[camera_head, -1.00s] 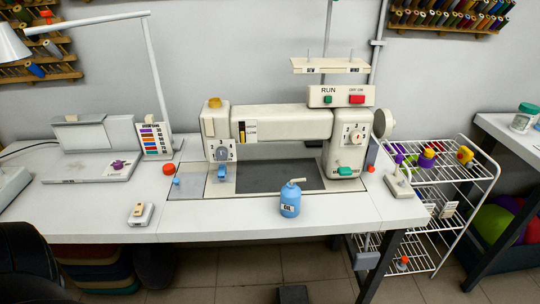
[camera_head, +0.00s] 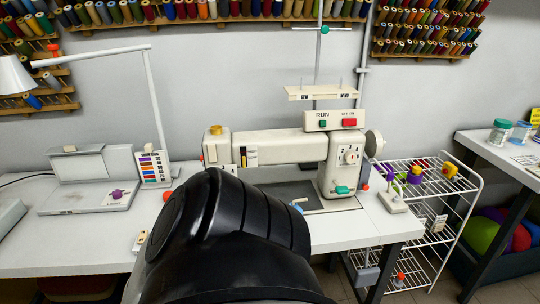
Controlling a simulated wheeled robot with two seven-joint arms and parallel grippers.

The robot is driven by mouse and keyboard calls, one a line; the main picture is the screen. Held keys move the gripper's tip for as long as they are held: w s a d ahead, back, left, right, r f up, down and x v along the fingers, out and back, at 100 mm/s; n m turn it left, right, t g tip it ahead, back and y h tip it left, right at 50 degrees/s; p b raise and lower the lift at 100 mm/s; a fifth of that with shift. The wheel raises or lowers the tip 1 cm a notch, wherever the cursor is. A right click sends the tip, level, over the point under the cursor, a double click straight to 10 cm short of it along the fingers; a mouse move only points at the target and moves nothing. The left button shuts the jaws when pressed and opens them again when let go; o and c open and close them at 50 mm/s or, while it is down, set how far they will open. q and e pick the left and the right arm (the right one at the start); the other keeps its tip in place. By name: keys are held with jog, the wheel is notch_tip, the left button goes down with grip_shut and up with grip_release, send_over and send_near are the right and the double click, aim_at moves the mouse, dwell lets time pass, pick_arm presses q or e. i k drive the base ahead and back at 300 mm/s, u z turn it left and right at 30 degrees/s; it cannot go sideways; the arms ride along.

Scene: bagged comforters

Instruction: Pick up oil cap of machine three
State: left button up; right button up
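A white sewing machine (camera_head: 290,146) stands on the white table. A gold-yellow cap (camera_head: 215,130) sits on top of its left head, and it is likely the oil cap. A large black arm link of mine covers the bottom middle and hides the lower part of the machine's head. Only the tip of the blue oil bottle (camera_head: 298,208) shows beside the link. Neither of my grippers is in view.
A flat white device (camera_head: 90,180) with a purple knob and a lamp (camera_head: 150,95) stand on the left of the table (camera_head: 70,240). A white wire rack (camera_head: 425,210) with small items stands at the right. Thread racks hang on the wall.

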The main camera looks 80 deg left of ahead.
aim_at(166, 195)
jog(key=k, duration=1.1)
jog(key=u, duration=0.4)
